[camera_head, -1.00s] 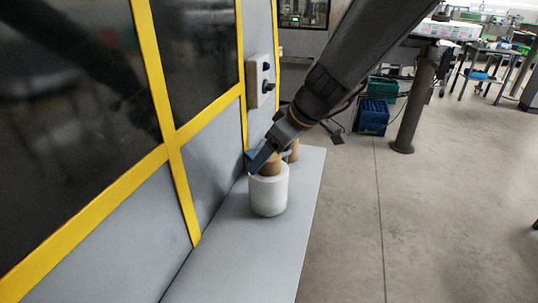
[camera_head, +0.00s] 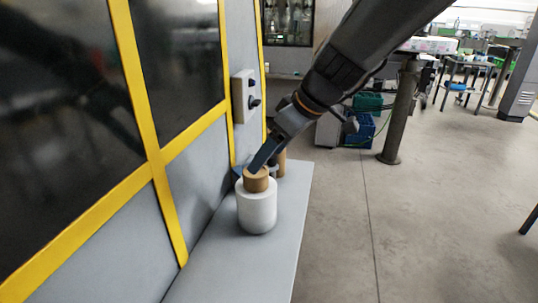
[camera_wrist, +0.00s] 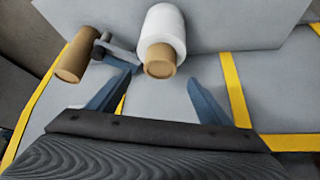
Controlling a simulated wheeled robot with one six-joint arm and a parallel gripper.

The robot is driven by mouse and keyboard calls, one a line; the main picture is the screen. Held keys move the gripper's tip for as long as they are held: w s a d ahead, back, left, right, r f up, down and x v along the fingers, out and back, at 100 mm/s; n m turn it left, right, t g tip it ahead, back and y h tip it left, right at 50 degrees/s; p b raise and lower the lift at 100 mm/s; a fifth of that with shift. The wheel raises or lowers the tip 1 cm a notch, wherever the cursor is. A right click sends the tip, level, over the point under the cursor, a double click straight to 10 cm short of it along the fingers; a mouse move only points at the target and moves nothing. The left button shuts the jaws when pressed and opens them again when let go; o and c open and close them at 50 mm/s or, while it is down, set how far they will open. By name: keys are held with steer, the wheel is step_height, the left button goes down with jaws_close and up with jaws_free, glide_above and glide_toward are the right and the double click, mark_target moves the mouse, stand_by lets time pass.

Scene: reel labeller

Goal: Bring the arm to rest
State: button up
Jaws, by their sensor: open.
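My gripper (camera_wrist: 160,95) is open, with its two blue fingers apart and nothing between them. A white reel on a tan core (camera_head: 257,207) stands upright on the grey shelf (camera_head: 240,262) beside the yellow-framed machine. In the head view my gripper is just above and behind the core's top. In the wrist view the white reel (camera_wrist: 164,27) and its core lie ahead of the fingertips, roughly midway between them. Whether a finger touches the core I cannot tell.
A second tan core (camera_wrist: 77,54) stands close to the reel, partly hidden behind my gripper in the head view. A control box with a dark knob (camera_head: 244,95) juts from the machine. Blue and green crates (camera_head: 362,128) and a post (camera_head: 402,115) stand beyond.

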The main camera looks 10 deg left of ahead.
steer(key=s+d+f+m+h, duration=0.2)
steer(key=s+d+f+m, duration=0.2)
steer(key=d, duration=0.5)
steer(key=s+d+f+m+g+h, duration=0.1)
steer(key=s+d+f+m, duration=0.4)
steer(key=d, duration=0.5)
steer(key=s+d+f+m+g+h, duration=0.1)
steer(key=s+d+f+m+h, duration=0.2)
steer(key=d, duration=0.6)
step_height(320, 180, down, 2)
steer(key=shift+s+d+f+m, duration=0.15)
steer(key=shift+s+m, duration=0.55)
steer(key=shift+s, duration=0.45)
steer(key=shift+c, duration=0.4)
